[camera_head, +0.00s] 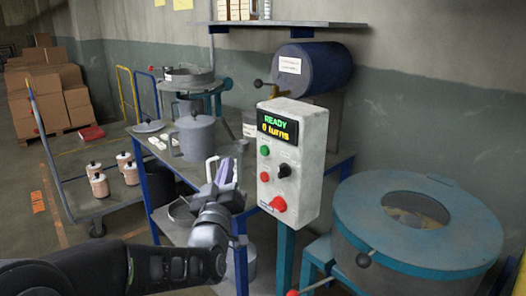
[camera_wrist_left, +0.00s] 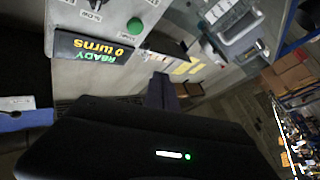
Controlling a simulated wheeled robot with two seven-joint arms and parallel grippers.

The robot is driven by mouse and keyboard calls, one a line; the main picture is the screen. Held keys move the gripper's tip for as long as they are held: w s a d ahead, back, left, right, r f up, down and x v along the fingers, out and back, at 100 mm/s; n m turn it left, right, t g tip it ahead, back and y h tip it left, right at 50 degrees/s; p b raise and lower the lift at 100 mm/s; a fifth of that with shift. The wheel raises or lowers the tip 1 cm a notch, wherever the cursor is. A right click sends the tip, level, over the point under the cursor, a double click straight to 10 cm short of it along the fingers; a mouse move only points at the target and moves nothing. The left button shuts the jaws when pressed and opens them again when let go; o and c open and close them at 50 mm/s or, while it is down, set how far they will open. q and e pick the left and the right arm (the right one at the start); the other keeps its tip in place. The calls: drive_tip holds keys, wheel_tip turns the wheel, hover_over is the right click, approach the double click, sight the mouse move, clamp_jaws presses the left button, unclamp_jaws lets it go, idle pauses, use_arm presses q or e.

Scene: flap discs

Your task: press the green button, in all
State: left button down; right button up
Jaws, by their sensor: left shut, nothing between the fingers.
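A pale grey control box (camera_head: 310,130) stands on a blue post. Its display (camera_head: 278,127) reads "READY" and "0 turns". The green button (camera_head: 265,151) is on the left of its face, below the display, with a dark knob (camera_head: 284,170) to its right and a red button (camera_head: 278,204) low down. My left gripper (camera_head: 222,170) is shut and empty, left of the box and apart from it, a little lower than the green button. In the left wrist view the display (camera_wrist_left: 93,50) and green button (camera_wrist_left: 135,26) show upside down. My right gripper is not in view.
A round blue-rimmed drum (camera_head: 450,250) with a handle stands at the right. A grey pot (camera_head: 196,138) sits on the blue-legged table behind my gripper. A cart with several small pots (camera_head: 99,184) is at the left. A shelf (camera_head: 285,24) hangs above.

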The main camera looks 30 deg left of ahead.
sight(264, 151)
use_arm(q)
drive_tip(key=w+d, duration=0.2)
drive_tip(key=w, duration=0.5)
drive_tip(key=shift+w, duration=0.25)
drive_tip(key=shift+d, duration=0.1)
idle(1.7)
drive_tip(key=shift+w+d+b, duration=0.15)
drive_tip(key=shift+w+b, duration=0.25)
drive_tip(key=shift+b, duration=0.1)
